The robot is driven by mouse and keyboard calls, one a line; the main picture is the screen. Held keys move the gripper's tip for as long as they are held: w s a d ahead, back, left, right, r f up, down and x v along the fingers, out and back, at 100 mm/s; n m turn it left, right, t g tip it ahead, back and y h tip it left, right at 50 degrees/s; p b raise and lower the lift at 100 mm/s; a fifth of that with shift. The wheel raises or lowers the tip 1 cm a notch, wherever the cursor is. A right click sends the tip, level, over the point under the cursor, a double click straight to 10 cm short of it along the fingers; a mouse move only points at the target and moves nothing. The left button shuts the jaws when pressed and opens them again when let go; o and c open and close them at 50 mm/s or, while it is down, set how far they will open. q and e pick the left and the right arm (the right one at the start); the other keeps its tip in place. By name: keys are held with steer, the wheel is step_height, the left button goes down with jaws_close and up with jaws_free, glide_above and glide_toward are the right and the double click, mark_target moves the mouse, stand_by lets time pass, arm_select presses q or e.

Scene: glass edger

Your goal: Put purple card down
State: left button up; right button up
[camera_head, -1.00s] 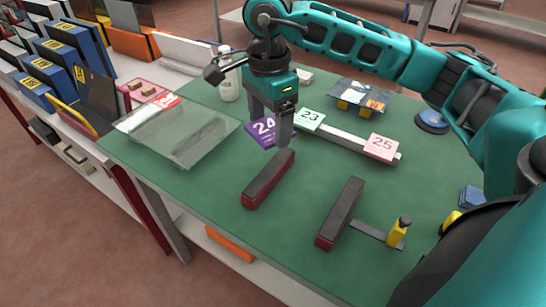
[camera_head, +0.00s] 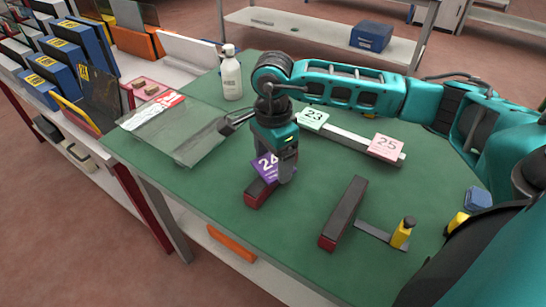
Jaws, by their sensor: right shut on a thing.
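The purple card (camera_head: 267,167), marked 24, is held by my right gripper (camera_head: 284,178). The gripper points down over the green table and is shut on the card. The card is tilted and overlaps the left dark bar with red sides (camera_head: 257,196) in the picture; I cannot tell whether they touch. My left gripper is not in view.
A green card 23 (camera_head: 312,119) and a pink card 25 (camera_head: 386,147) sit on a pale strip (camera_head: 350,139). A second dark bar (camera_head: 343,214) and a yellow-handled tool (camera_head: 402,233) lie to the right. A glass sheet (camera_head: 175,128) and white bottle (camera_head: 231,75) are at left.

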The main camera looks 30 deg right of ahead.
mark_target(273, 165)
steer(key=shift+f, duration=0.25)
steer(key=o, duration=0.9)
steer(key=shift+r, duration=0.1)
steer(key=shift+o, duration=0.2)
steer(key=shift+r, duration=0.1)
steer(key=shift+r, duration=0.25)
arm_select(q)
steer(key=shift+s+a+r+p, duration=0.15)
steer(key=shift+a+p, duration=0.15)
steer(key=shift+p, duration=0.25)
arm_select(e)
step_height(273, 165, up, 12)
steer(key=shift+f, duration=0.15)
